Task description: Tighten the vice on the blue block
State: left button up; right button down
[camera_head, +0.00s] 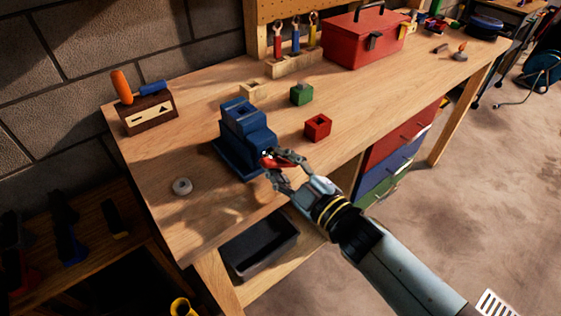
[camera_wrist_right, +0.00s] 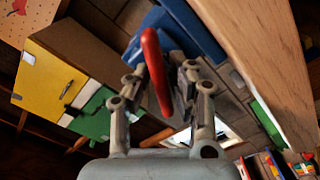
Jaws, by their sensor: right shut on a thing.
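The blue vice (camera_head: 256,139) stands on the wooden workbench near its front edge. A blue block (camera_head: 240,111) appears to sit between the jaws at its top; its colour blends with the vice, and I cannot tell how tightly it is held. The vice's red handle (camera_head: 272,162) is at its front. My right gripper (camera_head: 275,165) is shut on this handle, reaching in from the lower right. In the right wrist view the red handle (camera_wrist_right: 155,70) stands between the fingers, with the blue vice (camera_wrist_right: 190,28) behind it. My left gripper is out of view.
A red block (camera_head: 318,126), a green block (camera_head: 301,95) and a pale wooden block (camera_head: 253,90) lie behind and right of the vice. A red toolbox (camera_head: 364,40) stands farther back. A black bin (camera_head: 259,247) sits below.

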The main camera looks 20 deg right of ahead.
jog(key=shift+s+f, duration=0.25)
jog(key=shift+f, duration=0.05)
jog(key=c, duration=1.4)
grip_release()
jog(key=shift+o, duration=0.4)
jog(key=shift+r, duration=0.2)
jog(key=v, duration=1.2)
